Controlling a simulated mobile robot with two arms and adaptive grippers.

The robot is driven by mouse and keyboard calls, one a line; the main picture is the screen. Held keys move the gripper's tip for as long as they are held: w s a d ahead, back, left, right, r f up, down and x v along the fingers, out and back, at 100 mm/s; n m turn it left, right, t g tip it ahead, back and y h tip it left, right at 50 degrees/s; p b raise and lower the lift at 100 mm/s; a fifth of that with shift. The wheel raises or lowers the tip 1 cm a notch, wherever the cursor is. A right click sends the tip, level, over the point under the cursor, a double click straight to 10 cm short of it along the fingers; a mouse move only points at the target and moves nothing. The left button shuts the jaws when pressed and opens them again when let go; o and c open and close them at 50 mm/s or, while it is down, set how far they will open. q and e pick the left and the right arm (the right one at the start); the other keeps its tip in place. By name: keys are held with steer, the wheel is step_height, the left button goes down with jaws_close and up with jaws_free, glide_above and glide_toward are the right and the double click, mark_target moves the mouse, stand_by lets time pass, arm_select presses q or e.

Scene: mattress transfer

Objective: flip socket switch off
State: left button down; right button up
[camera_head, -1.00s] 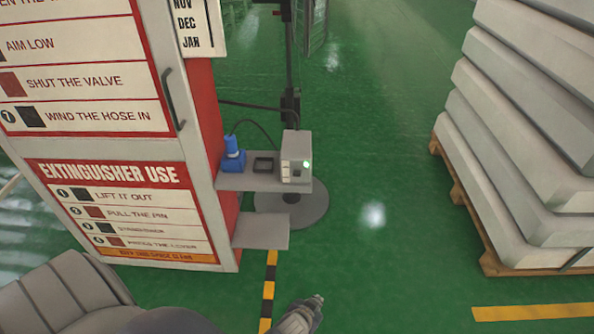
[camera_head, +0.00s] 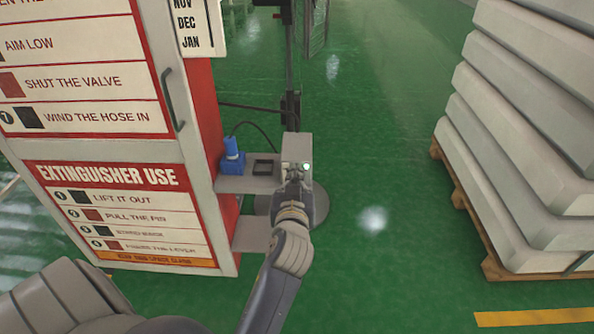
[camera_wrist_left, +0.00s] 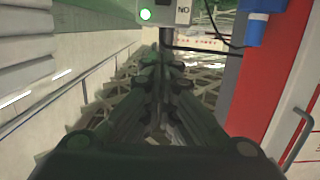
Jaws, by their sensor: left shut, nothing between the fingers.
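Lettering reading "NO" shows beside the light there. My left gripper (camera_head: 296,174) is shut and empty, with its tips in front of the box face. It covers the lower front of the box in the head view, so the switch cannot be made out. Whether the tips touch the box I cannot tell. In the left wrist view the fingertips (camera_wrist_left: 164,62) point toward the box. My right gripper is out of view.
A blue plug (camera_head: 232,157) with a dark cable stands on the shelf (camera_head: 247,184), left of the box. The cabinet (camera_head: 203,125) rises close on the left. Stacked grey mattresses (camera_head: 520,130) on a pallet stand at the right, with open green floor between.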

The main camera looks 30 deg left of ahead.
arm_select(q)
steer(key=p+x, duration=0.1)
steer(key=x, duration=0.9)
steer(key=shift+w, duration=0.1)
steer(key=f, duration=0.1)
steer(key=s+f, duration=0.1)
steer(key=shift+d+f, duration=0.3)
steer(key=shift+s+d+f, duration=0.25)
steer(key=shift+s+f, duration=0.15)
steer(key=shift+f, duration=0.1)
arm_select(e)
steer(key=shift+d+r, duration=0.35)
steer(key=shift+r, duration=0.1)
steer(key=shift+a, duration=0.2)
arm_select(q)
steer(key=shift+s+f, duration=0.1)
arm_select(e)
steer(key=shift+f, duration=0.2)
